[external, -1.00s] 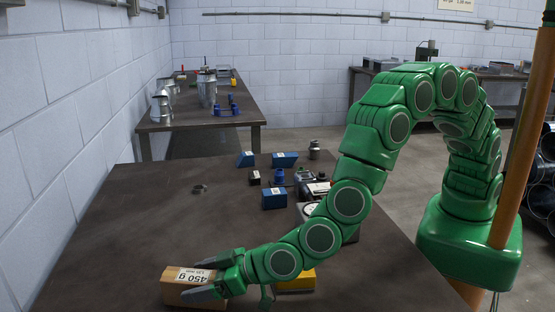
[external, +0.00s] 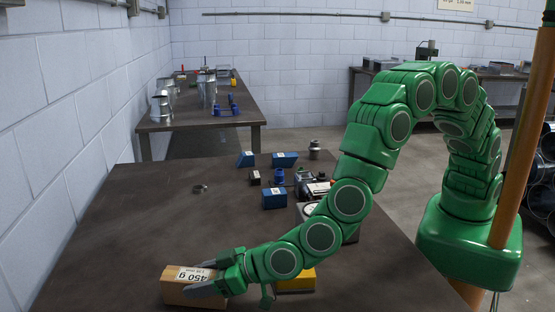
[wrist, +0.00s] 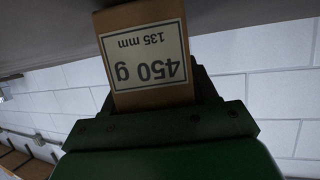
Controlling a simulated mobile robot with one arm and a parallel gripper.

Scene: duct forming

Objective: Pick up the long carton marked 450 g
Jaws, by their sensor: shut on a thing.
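The long carton (external: 180,291) is brown with a white label reading 450 g. It is at the front left of the near table in the external view. My gripper (external: 207,279) is shut on the carton, with a finger along each side. In the wrist view the carton (wrist: 150,97) lies between the fingers, its label reading 450 g and 135 mm upside down. The external view does not clearly show whether the carton's underside touches the table.
The yellow one is partly hidden behind my arm. The table's left and middle are mostly clear. A second table (external: 190,121) with metal duct parts stands behind.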

